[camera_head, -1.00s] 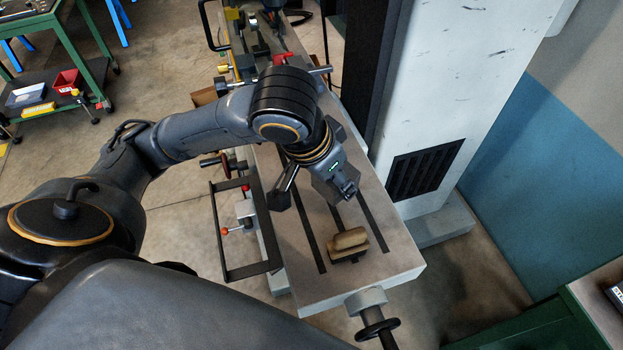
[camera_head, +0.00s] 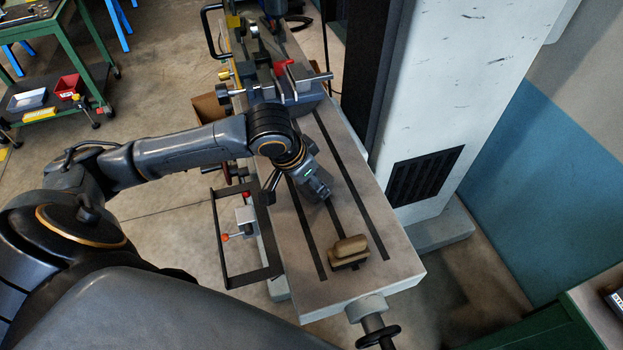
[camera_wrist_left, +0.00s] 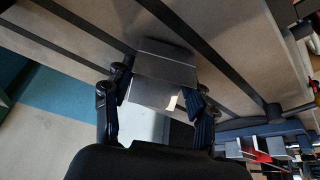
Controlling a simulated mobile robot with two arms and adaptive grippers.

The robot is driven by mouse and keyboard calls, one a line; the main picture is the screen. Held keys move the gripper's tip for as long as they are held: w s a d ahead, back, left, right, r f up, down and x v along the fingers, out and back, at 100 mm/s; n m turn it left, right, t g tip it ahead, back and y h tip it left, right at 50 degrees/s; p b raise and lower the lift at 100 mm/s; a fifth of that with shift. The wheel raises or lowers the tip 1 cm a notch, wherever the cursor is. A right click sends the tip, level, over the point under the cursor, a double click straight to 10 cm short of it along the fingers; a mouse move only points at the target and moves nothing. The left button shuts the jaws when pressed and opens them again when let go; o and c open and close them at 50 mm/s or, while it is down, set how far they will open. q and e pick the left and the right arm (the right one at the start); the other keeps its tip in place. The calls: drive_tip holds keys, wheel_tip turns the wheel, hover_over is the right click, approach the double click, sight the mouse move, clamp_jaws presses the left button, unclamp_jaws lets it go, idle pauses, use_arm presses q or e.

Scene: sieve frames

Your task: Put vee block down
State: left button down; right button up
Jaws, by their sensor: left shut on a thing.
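The vee block (camera_wrist_left: 165,70), a grey metal block, sits between the two fingers of my left gripper (camera_wrist_left: 158,110) in the left wrist view. The fingers are shut on its sides. In the head view my left gripper (camera_head: 322,194) is over the middle of the grey machine table (camera_head: 310,292), and the block is mostly hidden beneath it. I cannot tell whether the block touches the table. My right gripper is not in view.
A wooden-backed brush (camera_head: 349,248) lies near the table's front end. A vise with a red part (camera_head: 281,68) stands towards the back. A dark frame (camera_head: 222,240) runs along the table's left side. The slotted table surface right of my gripper is clear.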

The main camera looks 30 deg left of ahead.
use_arm(q)
drive_tip(key=shift+f, duration=0.15)
drive_tip(key=shift+c, duration=2.2)
unclamp_jaws()
drive_tip(key=shift+f, duration=0.2)
drive_tip(key=shift+s, duration=0.1)
drive_tip(key=shift+r, duration=0.1)
drive_tip(key=shift+r, duration=0.3)
drive_tip(key=v, duration=1.1)
drive_tip(key=shift+s+r, duration=0.2)
